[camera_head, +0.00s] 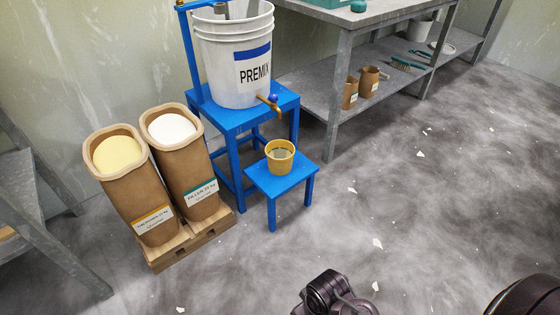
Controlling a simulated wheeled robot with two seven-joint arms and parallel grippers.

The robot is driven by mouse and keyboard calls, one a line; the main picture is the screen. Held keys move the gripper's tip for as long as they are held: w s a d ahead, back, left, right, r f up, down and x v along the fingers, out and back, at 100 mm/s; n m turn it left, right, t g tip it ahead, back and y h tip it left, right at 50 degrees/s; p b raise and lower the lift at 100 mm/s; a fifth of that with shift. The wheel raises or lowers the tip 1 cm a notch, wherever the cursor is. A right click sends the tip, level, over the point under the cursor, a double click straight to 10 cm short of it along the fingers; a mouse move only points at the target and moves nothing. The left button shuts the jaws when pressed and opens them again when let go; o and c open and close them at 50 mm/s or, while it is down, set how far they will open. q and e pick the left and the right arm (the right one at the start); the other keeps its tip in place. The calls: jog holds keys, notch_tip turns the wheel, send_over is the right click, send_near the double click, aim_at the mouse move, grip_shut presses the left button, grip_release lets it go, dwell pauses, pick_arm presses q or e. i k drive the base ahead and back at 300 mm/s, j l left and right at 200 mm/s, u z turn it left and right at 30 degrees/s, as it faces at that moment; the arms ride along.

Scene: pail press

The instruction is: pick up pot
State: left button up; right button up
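A small yellow pot (280,157) stands upright on a low blue stool (270,186), below the tap (270,103) of a white bucket (235,65) marked PREMIX. Something greyish shows inside the pot. Dark parts of my own body show at the bottom edge, well in front of the stool and apart from the pot. I see no gripper fingers on either side.
The bucket stands on a taller blue stand (228,117) behind the stool. Two open paper sacks (130,190) rest on a wooden pallet (195,240) at left. A grey shelf table (330,100) stands at back right. The floor before the stool is clear except small chips.

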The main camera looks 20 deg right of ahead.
aim_at(279, 153)
jog(key=i+z, duration=0.2)
jog(key=i, duration=0.35)
jog(key=i+j+z, duration=0.2)
jog(key=i, duration=0.3)
jog(key=i+j+z, duration=0.2)
jog(key=i, duration=0.3)
jog(key=l, duration=0.05)
